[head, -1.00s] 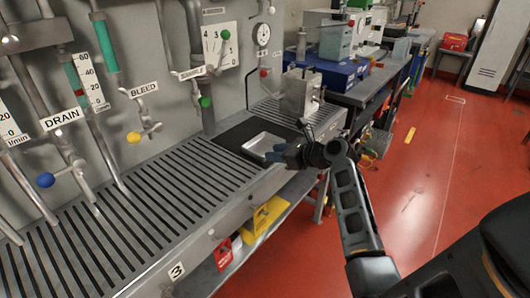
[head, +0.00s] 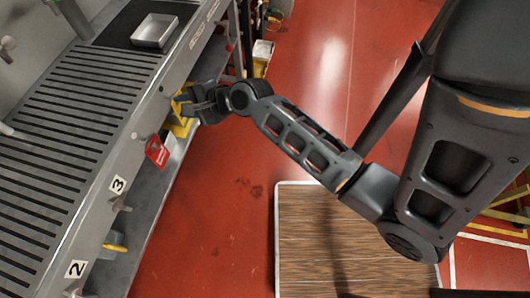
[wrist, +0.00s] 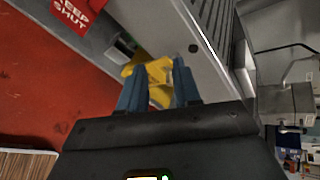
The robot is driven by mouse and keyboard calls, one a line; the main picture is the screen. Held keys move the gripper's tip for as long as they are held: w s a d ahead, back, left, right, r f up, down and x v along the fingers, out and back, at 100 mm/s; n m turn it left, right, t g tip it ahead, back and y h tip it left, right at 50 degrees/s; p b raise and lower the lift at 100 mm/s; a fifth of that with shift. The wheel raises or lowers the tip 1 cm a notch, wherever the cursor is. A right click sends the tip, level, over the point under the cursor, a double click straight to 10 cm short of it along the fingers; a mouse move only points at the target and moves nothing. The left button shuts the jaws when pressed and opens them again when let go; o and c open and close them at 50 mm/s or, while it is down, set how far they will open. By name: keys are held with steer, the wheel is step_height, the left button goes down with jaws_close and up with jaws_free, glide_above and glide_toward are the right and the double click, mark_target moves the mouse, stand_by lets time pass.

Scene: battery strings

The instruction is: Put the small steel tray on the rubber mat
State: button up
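The small steel tray (head: 155,30) is a shallow, empty rectangular pan. In the head view it lies flat on the black rubber mat (head: 112,38) at the top, close to the mat's front edge. My gripper (head: 186,103) is apart from the tray, out past the front edge of the bench. In the wrist view my gripper (wrist: 158,85) shows two blue fingers spread apart. A yellow thing (wrist: 155,72) shows between and beyond them; I see no clear grip on it. The tray is not in the wrist view.
The slatted grey bench top (head: 70,125) runs along the left. A red sign (head: 157,151) and yellow items hang or stand at its front, near my gripper. The red floor (head: 215,220) is open to the right, with a wood-look platform (head: 320,235) below my arm.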

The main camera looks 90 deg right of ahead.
steer(key=s+a+r+n, duration=0.2)
steer(key=s+a+n, duration=0.7)
steer(key=a+n, duration=0.3)
steer(key=s+a+r+n+t+y, duration=0.3)
steer(key=s+a+r+n, duration=0.7)
steer(key=n, duration=0.5)
step_height(320, 180, up, 3)
steer(key=shift+s+a+f+y, duration=0.1)
steer(key=shift+s+a+y, duration=0.05)
steer(key=shift+s+y, duration=0.3)
